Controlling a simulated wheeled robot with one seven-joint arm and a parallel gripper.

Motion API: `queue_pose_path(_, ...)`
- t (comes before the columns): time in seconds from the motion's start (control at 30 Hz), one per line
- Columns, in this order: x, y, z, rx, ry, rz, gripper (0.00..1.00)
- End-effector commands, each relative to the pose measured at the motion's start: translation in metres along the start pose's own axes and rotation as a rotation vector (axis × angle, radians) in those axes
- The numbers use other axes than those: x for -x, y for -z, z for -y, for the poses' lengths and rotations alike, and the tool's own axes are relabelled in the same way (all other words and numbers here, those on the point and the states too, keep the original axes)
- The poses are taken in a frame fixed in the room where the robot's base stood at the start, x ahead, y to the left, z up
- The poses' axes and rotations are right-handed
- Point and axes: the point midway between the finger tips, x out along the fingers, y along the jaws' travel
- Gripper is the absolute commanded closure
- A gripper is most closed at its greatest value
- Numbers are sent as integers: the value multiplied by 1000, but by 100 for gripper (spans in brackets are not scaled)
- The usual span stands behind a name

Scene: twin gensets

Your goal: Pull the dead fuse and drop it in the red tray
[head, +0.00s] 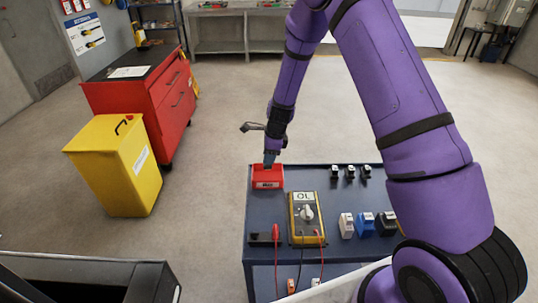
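The red tray (267,183) is a small red box with a white label at the back left corner of a dark blue cart top. My gripper (269,160) points down at the tray's back edge, above or just inside it. Its fingers are small and dark, and I cannot tell whether they are open or hold anything. Three small black pieces (350,172), possibly fuses or holders, stand in a row at the back right of the cart. A white block (346,225), a blue block (366,226) and a black block (387,223) stand nearer. No dead fuse can be picked out.
A yellow multimeter (306,218) with red and black leads sits mid-cart. A yellow bin (120,165) and red tool cabinet (140,95) stand left. My purple arm crosses the right side. Open floor lies behind the cart.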

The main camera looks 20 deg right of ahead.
Motion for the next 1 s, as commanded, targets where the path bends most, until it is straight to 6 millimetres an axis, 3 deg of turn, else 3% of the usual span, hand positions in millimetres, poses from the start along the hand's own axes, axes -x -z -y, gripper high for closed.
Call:
queue_pose_path(0.03, 0, 0, 0, 0, 0, 0, 55)
queue_pose_path(0.1, 0, 0, 0, 0, 0, 0, 39)
queue_pose_path(0.47, 5, 0, 0, 1, 1, 0, 39)
queue_pose_path(1.0, 92, 0, 0, 1, 2, 0, 39)
